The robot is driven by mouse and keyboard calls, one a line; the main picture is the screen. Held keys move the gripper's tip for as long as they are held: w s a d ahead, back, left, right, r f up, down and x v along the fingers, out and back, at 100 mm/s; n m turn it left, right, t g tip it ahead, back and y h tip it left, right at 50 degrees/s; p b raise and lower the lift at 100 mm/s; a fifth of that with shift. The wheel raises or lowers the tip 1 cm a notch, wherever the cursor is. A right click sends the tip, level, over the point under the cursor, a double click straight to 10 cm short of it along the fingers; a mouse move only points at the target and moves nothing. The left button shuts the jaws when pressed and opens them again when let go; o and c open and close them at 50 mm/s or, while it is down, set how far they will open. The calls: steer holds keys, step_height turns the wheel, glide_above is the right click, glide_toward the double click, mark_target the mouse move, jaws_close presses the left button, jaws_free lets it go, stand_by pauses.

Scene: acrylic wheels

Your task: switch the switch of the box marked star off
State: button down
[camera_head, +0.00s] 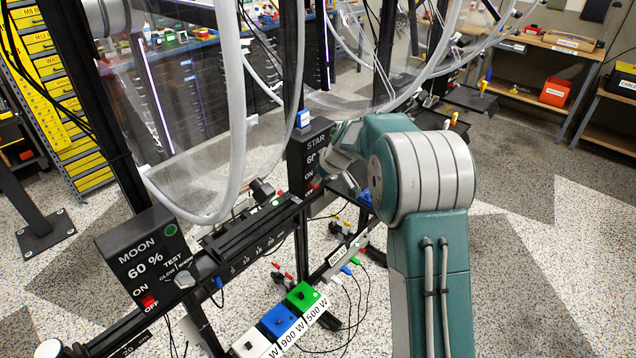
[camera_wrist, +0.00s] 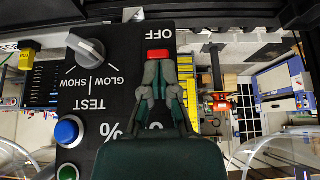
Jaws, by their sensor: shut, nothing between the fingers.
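The black box marked STAR (camera_head: 306,152) stands on the rail in the head view, partly hidden behind my arm. In the wrist view the box face (camera_wrist: 116,78) appears upside down. Its red switch (camera_wrist: 158,53) lies just below the word OFF, and any ON label is hidden by my gripper. My gripper (camera_wrist: 158,66) is shut and empty, with its fingertips at the edge of the red switch. I cannot tell whether they touch it, or which way the switch is tipped.
A grey knob (camera_wrist: 88,50) and a blue button (camera_wrist: 69,131) share the star box's face. The box marked MOON (camera_head: 148,258) stands further left on the rail. Clear curved acrylic wheels (camera_head: 190,150) rise behind the rail. Coloured boxes (camera_head: 283,322) sit low in front.

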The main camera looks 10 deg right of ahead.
steer(key=shift+s+d+f, duration=0.2)
steer(key=shift+s+f, duration=0.05)
steer(key=shift+f, duration=0.1)
steer(key=shift+s+d+f, duration=0.1)
steer(key=shift+s+f, duration=0.05)
steer(key=shift+f, duration=0.35)
steer(key=shift+r, duration=0.8)
